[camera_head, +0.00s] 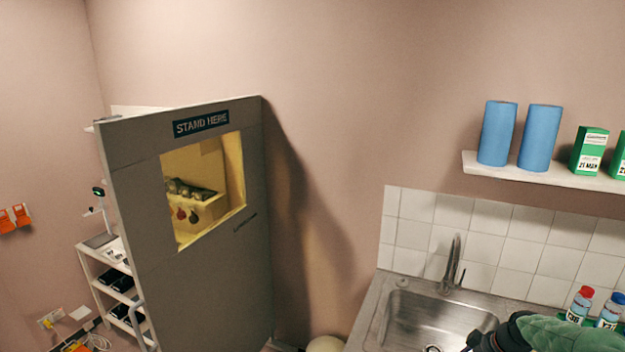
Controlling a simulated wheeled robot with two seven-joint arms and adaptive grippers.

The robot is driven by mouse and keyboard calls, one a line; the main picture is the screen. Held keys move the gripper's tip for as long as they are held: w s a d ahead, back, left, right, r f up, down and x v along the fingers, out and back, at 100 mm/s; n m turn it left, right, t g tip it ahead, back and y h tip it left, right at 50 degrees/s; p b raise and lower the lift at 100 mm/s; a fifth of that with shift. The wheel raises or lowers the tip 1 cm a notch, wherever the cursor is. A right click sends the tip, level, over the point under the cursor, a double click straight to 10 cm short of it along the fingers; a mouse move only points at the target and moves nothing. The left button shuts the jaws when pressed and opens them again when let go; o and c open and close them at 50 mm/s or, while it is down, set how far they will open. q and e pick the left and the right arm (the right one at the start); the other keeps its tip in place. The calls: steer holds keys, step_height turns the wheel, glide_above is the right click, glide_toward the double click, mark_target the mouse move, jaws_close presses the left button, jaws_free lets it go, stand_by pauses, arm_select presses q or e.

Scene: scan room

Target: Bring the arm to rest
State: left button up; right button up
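My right arm, in a green cover, comes in at the lower right of the head view. Its dark gripper (484,342) is over the right front part of the steel sink (432,316). The fingertips are cut off or too small to tell whether they are open or shut. I cannot see anything held in it. My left arm and gripper are not in view.
Bottles with a red cap (581,304) and a blue cap (611,311) stand beside my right arm. A faucet (452,266) rises behind the sink. A wall shelf (545,176) holds blue rolls and green boxes. A grey partition (200,270) with a window stands left.

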steer(key=s+a+f+m+g+b, duration=0.1)
steer(key=a+f+b, duration=0.2)
steer(key=a+f, duration=0.5)
steer(key=s+a+f+m+b, duration=0.15)
steer(key=a+f, duration=0.35)
steer(key=f, duration=0.6)
steer(key=s+a+f+m+g+y+b, duration=0.1)
steer(key=s+a+f+b, duration=0.9)
steer(key=s+a+f, duration=1)
steer(key=a+f+m+g, duration=0.1)
steer(key=a+f+m, duration=0.1)
steer(key=a, duration=0.1)
steer(key=shift+s+f+y+b, duration=0.25)
steer(key=shift+s+y+b, duration=0.05)
steer(key=shift+y, duration=0.1)
steer(key=shift+m, duration=0.25)
